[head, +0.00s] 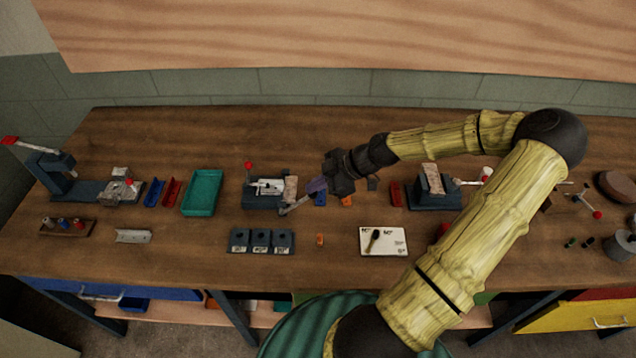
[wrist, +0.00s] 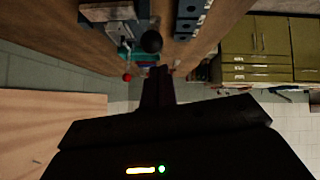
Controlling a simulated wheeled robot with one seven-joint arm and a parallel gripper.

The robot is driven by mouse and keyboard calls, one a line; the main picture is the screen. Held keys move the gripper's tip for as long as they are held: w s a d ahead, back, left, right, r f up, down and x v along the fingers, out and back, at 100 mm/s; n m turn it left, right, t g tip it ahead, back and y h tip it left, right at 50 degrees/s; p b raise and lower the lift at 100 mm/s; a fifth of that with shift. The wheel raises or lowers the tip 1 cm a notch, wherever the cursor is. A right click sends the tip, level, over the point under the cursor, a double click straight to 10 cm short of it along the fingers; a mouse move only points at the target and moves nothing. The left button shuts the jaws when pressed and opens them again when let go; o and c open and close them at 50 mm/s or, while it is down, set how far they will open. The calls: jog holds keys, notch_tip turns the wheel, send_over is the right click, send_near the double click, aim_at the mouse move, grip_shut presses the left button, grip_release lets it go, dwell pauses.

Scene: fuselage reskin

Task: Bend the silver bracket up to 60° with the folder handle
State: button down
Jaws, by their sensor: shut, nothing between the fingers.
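The folder (head: 262,202) is a dark blue bench tool at the middle of the bench, with a small red ball at its back left. A pale silver piece (head: 268,187), seemingly the bracket, lies on it; its bend angle is too small to read. In the wrist view the knob (wrist: 152,41) is just beyond my shut fingertips (wrist: 157,72).
A silver channel piece (head: 133,236) lies at the front left. A teal tray (head: 203,192) is left of the folder. Three dark blocks (head: 262,241) and a white card (head: 383,241) stand in front. Another bench tool (head: 434,187) is to the right, behind my arm.

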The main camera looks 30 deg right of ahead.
jog(key=a+r+v, duration=0.1)
jog(key=v, duration=0.9)
jog(key=shift+r+b, duration=0.3)
jog(key=shift+b, duration=0.1)
jog(key=shift+d, duration=0.1)
jog(key=s+a+f+m+g+h, duration=0.2)
jog(key=a+f+m+g+h, duration=0.15)
jog(key=a, duration=0.25)
jog(key=s+a+f+m+g+h, duration=0.2)
jog(key=a+f+m, duration=0.15)
jog(key=a, duration=0.35)
jog(key=s+a+r+m+t+h, duration=0.2)
jog(key=s+a+r+m+t, duration=0.1)
jog(key=r+m, duration=0.4)
jog(key=shift+a, duration=0.45)
jog(key=shift+r+h, duration=0.15)
jog(key=shift+h, duration=0.1)
dwell(0.7)
